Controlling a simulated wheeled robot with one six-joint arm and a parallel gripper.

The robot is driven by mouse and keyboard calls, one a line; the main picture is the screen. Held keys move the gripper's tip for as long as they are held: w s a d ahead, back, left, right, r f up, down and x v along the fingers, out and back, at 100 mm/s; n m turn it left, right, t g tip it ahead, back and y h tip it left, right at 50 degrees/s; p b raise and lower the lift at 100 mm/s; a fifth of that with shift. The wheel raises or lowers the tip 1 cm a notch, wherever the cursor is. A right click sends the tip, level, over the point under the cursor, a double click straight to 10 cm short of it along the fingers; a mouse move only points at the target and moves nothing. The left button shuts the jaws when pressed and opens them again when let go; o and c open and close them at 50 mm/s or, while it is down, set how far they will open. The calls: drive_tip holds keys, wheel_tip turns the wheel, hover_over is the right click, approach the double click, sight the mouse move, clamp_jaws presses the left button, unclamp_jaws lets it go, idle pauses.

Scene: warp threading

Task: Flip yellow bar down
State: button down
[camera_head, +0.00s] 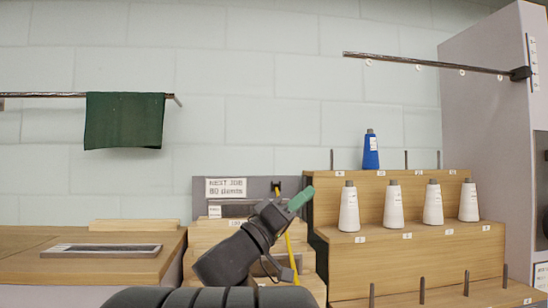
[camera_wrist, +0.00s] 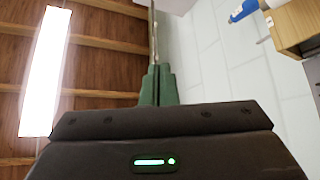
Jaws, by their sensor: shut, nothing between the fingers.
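A thin yellow bar (camera_head: 290,252) shows in the head view at the middle, in front of a small wooden stand. It runs nearly upright, leaning a little, and is partly hidden by my arm. My gripper (camera_head: 302,198) has green fingertips pointing up and to the right, in front of the stand's upper right side. In the wrist view the green fingers (camera_wrist: 157,86) are together with nothing between them. The wrist view does not show the yellow bar. I cannot tell whether the gripper touches the bar.
A stepped wooden rack (camera_head: 400,185) at the right holds several white cones and one blue cone (camera_head: 371,150) above them. A metal rod (camera_head: 430,64) extends over it from a grey cabinet. A dark green cloth (camera_head: 124,120) hangs at the left above a wooden table (camera_head: 60,268).

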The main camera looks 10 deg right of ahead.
drive_tip(key=w+f, duration=0.3)
drive_tip(key=f, duration=1)
drive_tip(key=w+f, duration=0.3)
drive_tip(key=f, duration=0.9)
drive_tip(key=shift+f, duration=0.4)
drive_tip(key=shift+a, duration=0.1)
